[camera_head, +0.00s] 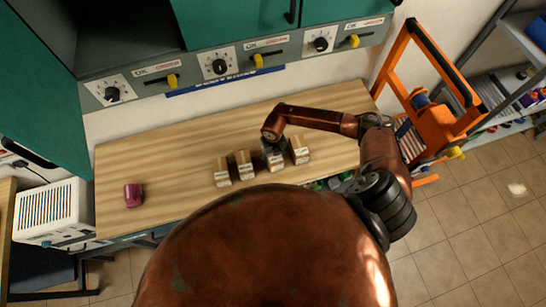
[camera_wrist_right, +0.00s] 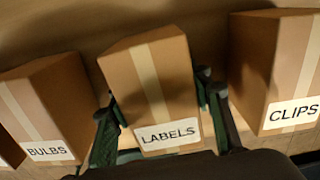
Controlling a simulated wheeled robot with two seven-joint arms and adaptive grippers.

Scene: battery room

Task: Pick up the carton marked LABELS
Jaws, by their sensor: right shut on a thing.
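The carton marked LABELS (camera_wrist_right: 150,75) is brown with a pale tape strip and a white label, in the middle of the right wrist view. My right gripper (camera_wrist_right: 160,112) is shut on it, one finger along each side. In the head view my right gripper (camera_head: 271,143) reaches down over the LABELS carton (camera_head: 275,162), third from the left in a row on the wooden bench, and partly hides it. I cannot tell whether the carton touches the bench. My left gripper is not in view.
The BULBS carton (camera_wrist_right: 45,105) stands close on the left, the CLIPS carton (camera_wrist_right: 278,70) on the right. Another carton (camera_head: 221,173) ends the row at left. A magenta object (camera_head: 133,195) lies at the left of the bench (camera_head: 175,150), with bare wood between. An orange trolley (camera_head: 435,110) stands at right.

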